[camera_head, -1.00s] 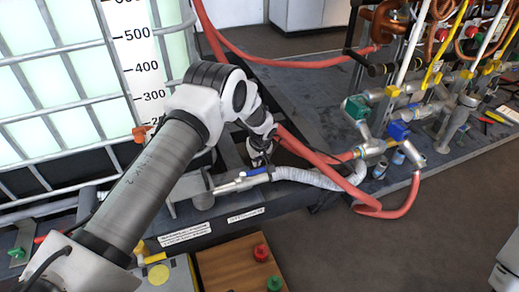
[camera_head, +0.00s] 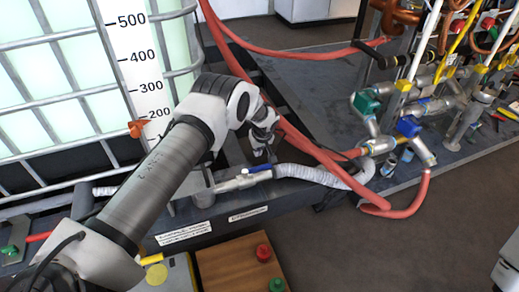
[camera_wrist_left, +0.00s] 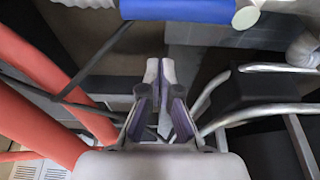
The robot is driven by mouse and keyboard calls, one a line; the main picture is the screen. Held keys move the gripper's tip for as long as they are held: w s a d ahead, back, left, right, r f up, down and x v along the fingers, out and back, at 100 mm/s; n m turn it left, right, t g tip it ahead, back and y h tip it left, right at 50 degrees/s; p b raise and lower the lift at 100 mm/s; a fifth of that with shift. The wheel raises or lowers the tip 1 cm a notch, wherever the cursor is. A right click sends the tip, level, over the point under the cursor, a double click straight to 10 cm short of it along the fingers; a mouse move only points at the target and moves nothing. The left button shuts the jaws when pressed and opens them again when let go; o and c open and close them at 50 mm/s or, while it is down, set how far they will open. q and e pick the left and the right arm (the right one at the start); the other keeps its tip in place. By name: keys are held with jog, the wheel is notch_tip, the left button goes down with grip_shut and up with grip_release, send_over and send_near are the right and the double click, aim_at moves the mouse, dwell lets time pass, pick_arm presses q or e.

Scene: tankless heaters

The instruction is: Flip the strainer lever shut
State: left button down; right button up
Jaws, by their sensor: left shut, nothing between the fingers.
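A blue lever (camera_head: 258,168) sits on the metal pipe fitting (camera_head: 233,183) at the tank's front edge, where a grey corrugated hose joins it. It looks like the strainer lever, but I see no label naming it. My left gripper (camera_head: 271,156) is just above and beside the blue lever, on its far side, its fingers pointing down. In the left wrist view a blue bar (camera_wrist_left: 178,9), likely this lever, crosses the top edge. My left gripper (camera_wrist_left: 161,72) shows there with its fingers together and empty, apart from the bar. My right gripper is out of view.
Red hoses (camera_head: 300,140) run right beside the left gripper. The white caged tank (camera_head: 75,90) with a level scale stands left. Pipes with green (camera_head: 365,103) and blue (camera_head: 408,126) valve handles stand right. A wooden box (camera_head: 240,270) with red and green buttons is in front.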

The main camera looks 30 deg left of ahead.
aim_at(260, 168)
pick_arm(q)
jog(key=shift+s+d+f+b, duration=0.65)
jog(key=shift+s+d+f, duration=0.35)
jog(key=shift+f, duration=0.2)
jog(key=shift+d, duration=0.15)
